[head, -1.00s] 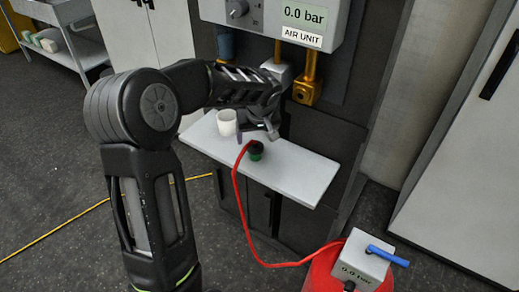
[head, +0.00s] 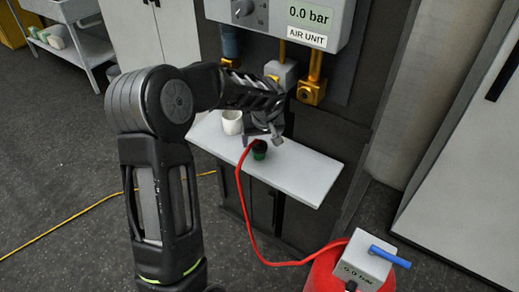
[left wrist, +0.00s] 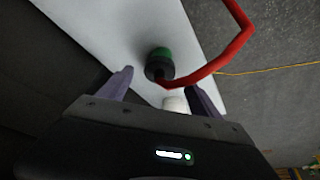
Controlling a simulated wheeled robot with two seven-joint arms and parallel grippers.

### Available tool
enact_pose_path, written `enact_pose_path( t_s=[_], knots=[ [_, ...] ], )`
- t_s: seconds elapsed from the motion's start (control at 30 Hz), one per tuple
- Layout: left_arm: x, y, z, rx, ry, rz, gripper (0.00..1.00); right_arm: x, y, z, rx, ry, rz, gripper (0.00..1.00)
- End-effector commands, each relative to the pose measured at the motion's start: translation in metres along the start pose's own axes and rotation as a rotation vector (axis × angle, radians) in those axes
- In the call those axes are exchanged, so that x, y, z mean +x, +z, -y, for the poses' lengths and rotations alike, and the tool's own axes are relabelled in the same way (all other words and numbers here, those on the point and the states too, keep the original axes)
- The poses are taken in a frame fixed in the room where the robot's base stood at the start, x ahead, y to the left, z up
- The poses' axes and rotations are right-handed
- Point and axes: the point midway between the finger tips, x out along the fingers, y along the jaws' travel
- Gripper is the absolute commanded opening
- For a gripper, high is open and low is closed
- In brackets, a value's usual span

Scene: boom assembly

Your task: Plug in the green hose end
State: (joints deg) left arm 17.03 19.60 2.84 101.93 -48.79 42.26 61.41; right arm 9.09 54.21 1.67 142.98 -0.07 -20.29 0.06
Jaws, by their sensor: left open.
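The green hose end (head: 260,150) is a short green and black fitting on the white shelf, with a red hose (head: 241,190) running from it. In the left wrist view the hose end (left wrist: 160,63) lies just beyond my fingers, near the middle between them. My left gripper (head: 275,138) is open and empty, above and close to the hose end; its two fingers show apart in the left wrist view (left wrist: 160,90). Brass fittings (head: 311,92) hang under the air unit (head: 300,25), which reads 0.0 bar. My right gripper is not in view.
A white cup (head: 232,122) stands on the shelf (head: 300,180) left of the hose end. The red hose runs down to a red tank (head: 325,272) with a grey box and blue lever (head: 390,255). The shelf's right part is clear.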

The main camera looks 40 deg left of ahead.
Motion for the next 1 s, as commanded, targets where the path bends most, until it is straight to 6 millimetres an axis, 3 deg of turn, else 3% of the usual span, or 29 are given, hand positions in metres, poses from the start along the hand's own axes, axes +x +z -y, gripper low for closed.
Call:
enact_pose_path(
  t_s=[0.4,1.0],
  knots=[
    [0.047,0.000,-0.001,0.000,0.000,0.002,0.74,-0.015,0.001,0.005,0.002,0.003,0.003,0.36],
    [0.048,0.000,-0.001,0.000,0.000,0.000,0.74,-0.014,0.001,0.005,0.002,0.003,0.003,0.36]
  ],
)
